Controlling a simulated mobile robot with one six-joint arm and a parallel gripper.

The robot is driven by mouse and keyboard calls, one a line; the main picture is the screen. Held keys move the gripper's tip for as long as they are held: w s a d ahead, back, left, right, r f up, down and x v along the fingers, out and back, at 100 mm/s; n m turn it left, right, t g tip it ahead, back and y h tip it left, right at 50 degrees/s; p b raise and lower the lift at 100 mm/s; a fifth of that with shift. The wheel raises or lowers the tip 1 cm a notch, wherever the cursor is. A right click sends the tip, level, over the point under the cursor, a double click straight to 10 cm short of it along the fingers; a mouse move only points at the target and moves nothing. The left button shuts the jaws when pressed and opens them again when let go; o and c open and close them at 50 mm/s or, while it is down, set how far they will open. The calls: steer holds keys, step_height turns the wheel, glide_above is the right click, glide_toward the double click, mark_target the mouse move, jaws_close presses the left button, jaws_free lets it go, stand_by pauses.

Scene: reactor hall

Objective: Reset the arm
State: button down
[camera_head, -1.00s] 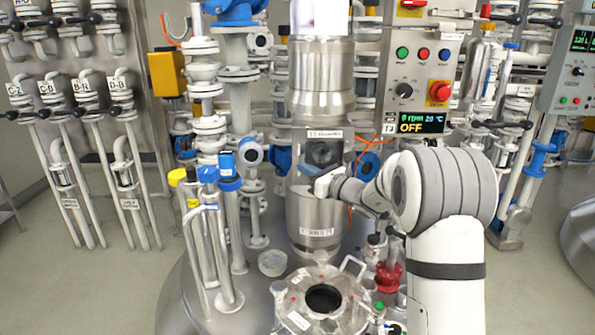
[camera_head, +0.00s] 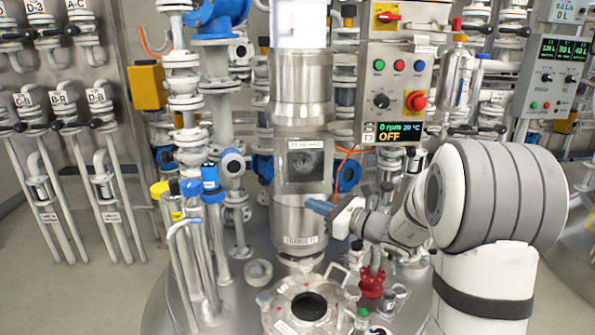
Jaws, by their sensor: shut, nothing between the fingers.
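My arm (camera_head: 500,195) reaches in from the right, white with a grey ribbed sleeve. My gripper (camera_head: 310,205) points left, with blue fingertips, shut and empty. It is in front of the lower part of the steel column (camera_head: 300,225), just below its square window (camera_head: 305,165). Whether the fingertips touch the column cannot be told.
A round open port (camera_head: 278,318) sits on the vessel lid below my gripper. Capped pipes (camera_head: 212,235) stand at the left, and a red valve (camera_head: 371,283) at the right. A control panel (camera_head: 398,90) reading OFF hangs behind. Open floor (camera_head: 90,295) lies at the far left.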

steer(key=s+a+r+n+g+h+p, duration=0.25)
steer(key=s+r+n+g+p, duration=0.2)
steer(key=s+n, duration=0.35)
steer(key=s+a+r+n+g+h+p, duration=0.1)
steer(key=s+a+r+n+g+p, duration=0.35)
steer(key=s, duration=0.65)
steer(key=s+d+r+n+h+p, duration=0.3)
steer(key=s+d+n+h+p, duration=0.2)
steer(key=s+d+n+p, duration=0.1)
steer(key=s+d+r+n+h+p, duration=0.3)
steer(key=s+d+n+h+p, duration=0.2)
steer(key=s+d+n+p, duration=0.1)
steer(key=shift+d+r+n+p, duration=0.3)
steer(key=shift+d+n, duration=0.05)
steer(key=shift+d, duration=0.2)
